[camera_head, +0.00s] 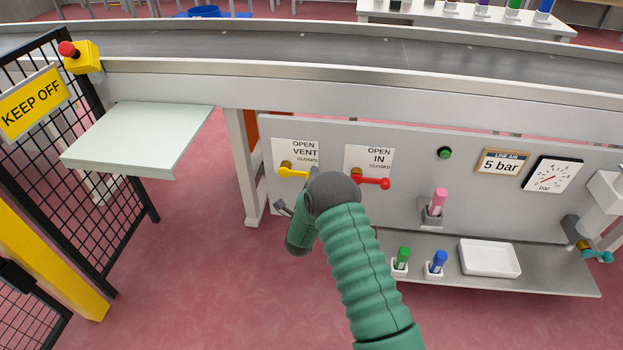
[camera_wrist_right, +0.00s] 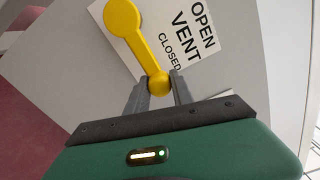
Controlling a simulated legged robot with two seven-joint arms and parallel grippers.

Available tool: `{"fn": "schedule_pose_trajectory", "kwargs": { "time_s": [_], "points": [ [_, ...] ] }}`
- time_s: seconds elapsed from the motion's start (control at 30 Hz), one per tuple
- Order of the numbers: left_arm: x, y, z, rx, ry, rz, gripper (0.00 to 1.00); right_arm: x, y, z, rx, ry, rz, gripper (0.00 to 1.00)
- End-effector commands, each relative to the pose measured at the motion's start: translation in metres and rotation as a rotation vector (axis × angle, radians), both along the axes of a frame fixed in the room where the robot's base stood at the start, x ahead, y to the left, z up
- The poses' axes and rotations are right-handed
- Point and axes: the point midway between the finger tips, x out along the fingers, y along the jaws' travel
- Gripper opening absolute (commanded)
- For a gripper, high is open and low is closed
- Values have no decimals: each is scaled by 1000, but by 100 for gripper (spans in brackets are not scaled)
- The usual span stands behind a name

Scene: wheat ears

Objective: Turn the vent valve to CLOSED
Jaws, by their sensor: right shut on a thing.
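The vent valve is a yellow lever (camera_head: 291,173) on the grey panel, below a white label reading OPEN, VENT and CLOSED (camera_head: 297,153). The lever points sideways to the right from its pivot, its ball end on the side of the word CLOSED. In the right wrist view the yellow lever (camera_wrist_right: 143,47) runs from its round pivot to its ball end. My right gripper (camera_wrist_right: 157,82) is shut on that ball end, one finger on each side. In the head view the right gripper (camera_head: 313,176) is partly hidden by my wrist. My left gripper is out of view.
A red lever (camera_head: 374,183) labelled IN sits close on the right. Further right are a green button (camera_head: 445,153), a gauge (camera_head: 551,175) and a shelf with a white tray (camera_head: 489,258). A pale side table (camera_head: 140,135) and black mesh fence stand left.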

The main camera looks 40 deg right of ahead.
Motion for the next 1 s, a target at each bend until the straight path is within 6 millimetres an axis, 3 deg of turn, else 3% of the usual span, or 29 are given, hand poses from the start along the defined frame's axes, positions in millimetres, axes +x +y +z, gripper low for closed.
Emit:
{"fn": "schedule_pose_trajectory", "kwargs": {
  "time_s": [0.23,0.27,0.4,0.77,1.0],
  "points": [
    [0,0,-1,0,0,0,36,-2,0,-5,8,8,-3,0],
    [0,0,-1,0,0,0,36,-2,0,-5,8,8,-3,30],
    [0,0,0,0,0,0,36,-2,0,-4,7,7,-2,49],
    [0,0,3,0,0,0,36,-3,3,-1,3,4,-1,50],
    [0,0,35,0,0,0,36,-36,43,4,7,10,2,50]
  ]
}}
